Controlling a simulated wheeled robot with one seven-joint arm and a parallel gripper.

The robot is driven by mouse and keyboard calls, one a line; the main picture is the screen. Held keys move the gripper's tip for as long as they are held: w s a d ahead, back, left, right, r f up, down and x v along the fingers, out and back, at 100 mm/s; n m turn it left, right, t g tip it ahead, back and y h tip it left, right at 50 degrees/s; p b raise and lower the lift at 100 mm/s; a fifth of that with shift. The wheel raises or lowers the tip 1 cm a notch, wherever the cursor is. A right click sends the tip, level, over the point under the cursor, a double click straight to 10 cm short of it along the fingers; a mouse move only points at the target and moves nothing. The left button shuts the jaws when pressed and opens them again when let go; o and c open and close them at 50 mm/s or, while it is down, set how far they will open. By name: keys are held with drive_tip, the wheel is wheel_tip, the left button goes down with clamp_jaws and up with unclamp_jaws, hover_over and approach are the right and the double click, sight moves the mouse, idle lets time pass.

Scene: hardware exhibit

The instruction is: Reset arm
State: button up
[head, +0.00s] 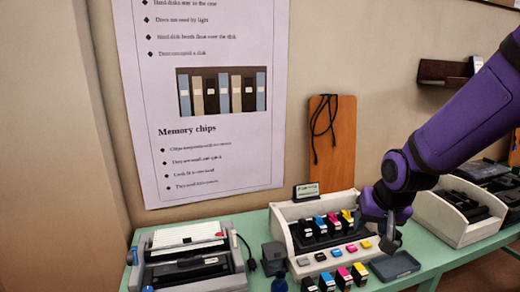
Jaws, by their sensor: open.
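My purple arm (460,125) reaches in from the right side of the head view. My gripper (391,240) points down at its end, just right of the white ink-cartridge holder (345,197) and above the dark shallow tray (394,266). The gripper is open, and I see nothing between its fingers. It is small in the picture, so whether it touches the holder's edge cannot be told.
A green table (262,222) carries a printer-like device (188,264) at left, several cartridges (343,279) at the front and a white bin (440,217) at right. A wooden board (341,150) leans on the wall beside a poster (215,130).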

drive_tip(key=s+d+r+n, duration=0.1)
drive_tip(key=s+d+r, duration=0.1)
drive_tip(key=s+r, duration=0.6)
drive_tip(key=s+d+r, duration=0.3)
drive_tip(key=s+r, duration=0.5)
drive_tip(key=s, duration=0.3)
drive_tip(key=shift+d+r+n+t+h, duration=0.2)
drive_tip(key=shift+n+t+h, duration=0.1)
drive_tip(key=shift+n+t, duration=0.1)
